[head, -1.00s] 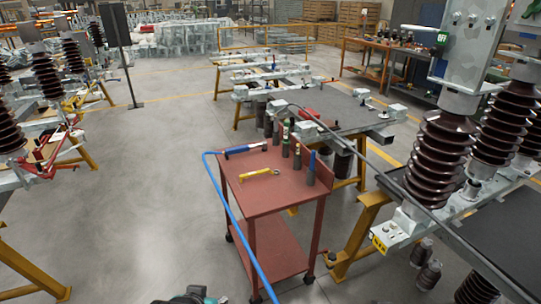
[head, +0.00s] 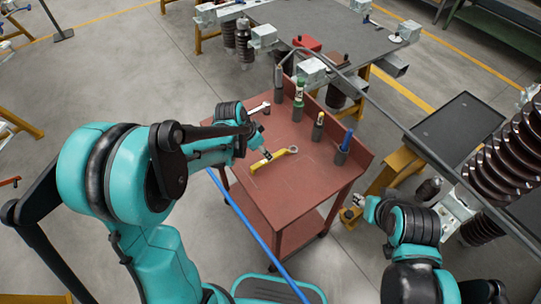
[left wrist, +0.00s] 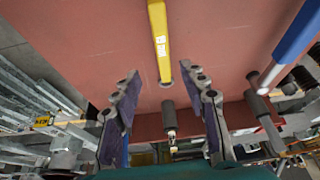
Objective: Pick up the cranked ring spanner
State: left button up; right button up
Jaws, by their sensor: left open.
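The cranked ring spanner (head: 272,160), with a yellow handle and grey ring ends, lies on the red top of the trolley (head: 318,160). The fingers are open and hold nothing.
Holders with upright tools, one blue-handled (head: 346,142), stand along the trolley's far right side. Another tool's metal end (head: 258,107) shows behind my left arm. A grey workbench (head: 330,25) stands beyond. The trolley top right of the spanner is clear.

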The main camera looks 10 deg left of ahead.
aim_at(275, 158)
pick_arm(q)
jog(key=shift+w+f, duration=0.5)
jog(key=shift+w, duration=0.15)
jog(key=shift+w+d+f+m, duration=0.1)
jog(key=shift+w+f+m, duration=0.05)
jog(key=shift+f+m, duration=0.25)
jog(key=b+x, duration=0.1)
jog(key=x, duration=0.1)
jog(key=shift+d+f, duration=0.25)
jog(key=shift+f, duration=0.1)
jog(key=b+x, duration=0.2)
jog(key=x, duration=0.2)
jog(key=shift+f, duration=0.2)
jog(key=shift+w+d+f, duration=0.1)
jog(key=shift+w+f, duration=0.05)
jog(key=shift+f, duration=0.2)
jog(key=shift+r, duration=0.15)
jog(key=shift+c, duration=1.2)
grip_shut()
